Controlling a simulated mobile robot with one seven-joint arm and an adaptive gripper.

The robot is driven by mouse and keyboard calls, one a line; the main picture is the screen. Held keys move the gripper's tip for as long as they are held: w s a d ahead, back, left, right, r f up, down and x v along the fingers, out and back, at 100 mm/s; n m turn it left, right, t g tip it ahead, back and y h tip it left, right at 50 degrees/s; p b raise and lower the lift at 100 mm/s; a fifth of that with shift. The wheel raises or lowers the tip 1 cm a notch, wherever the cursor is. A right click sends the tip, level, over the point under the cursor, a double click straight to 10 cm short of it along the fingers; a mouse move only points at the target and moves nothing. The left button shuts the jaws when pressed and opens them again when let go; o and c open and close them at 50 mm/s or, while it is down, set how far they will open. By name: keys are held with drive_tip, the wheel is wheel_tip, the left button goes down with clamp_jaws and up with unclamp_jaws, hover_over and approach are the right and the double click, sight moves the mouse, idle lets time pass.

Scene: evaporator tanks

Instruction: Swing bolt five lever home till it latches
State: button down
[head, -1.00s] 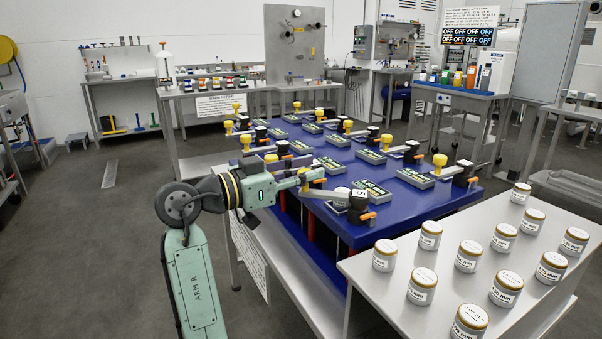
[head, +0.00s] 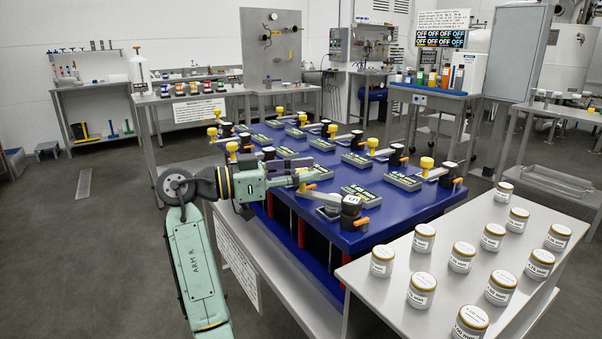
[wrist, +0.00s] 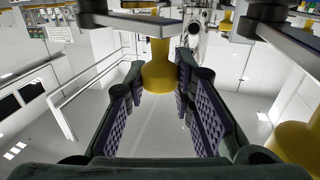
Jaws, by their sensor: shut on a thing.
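The bolt five lever (head: 323,198) is a flat grey bar on the near corner of the blue table. It runs up and left from a dark pivot block (head: 351,206) whose top carries a white label. My gripper (head: 299,179) is at the lever's outer end, coming from the left. In the wrist view, the two ridged pads of my gripper (wrist: 159,92) are closed about a yellow knob (wrist: 158,66) on the end of a grey bar (wrist: 130,21). An orange tab (head: 362,221) sits at the pivot block's base. I cannot see whether the lever is latched.
The blue table (head: 375,236) carries several similar levers with yellow knobs and dark labelled plates close by. Another yellow knob (wrist: 298,145) is right of my gripper in the wrist view. A grey bench (head: 388,304) with several lidded jars stands at the front right.

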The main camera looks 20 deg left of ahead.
idle(0.3)
drive_tip(key=c, duration=1.3)
unclamp_jaws()
drive_tip(key=shift+c, duration=0.2)
drive_tip(key=v, duration=1.1)
drive_tip(key=shift+s+a, duration=0.2)
drive_tip(key=shift+a, duration=0.15)
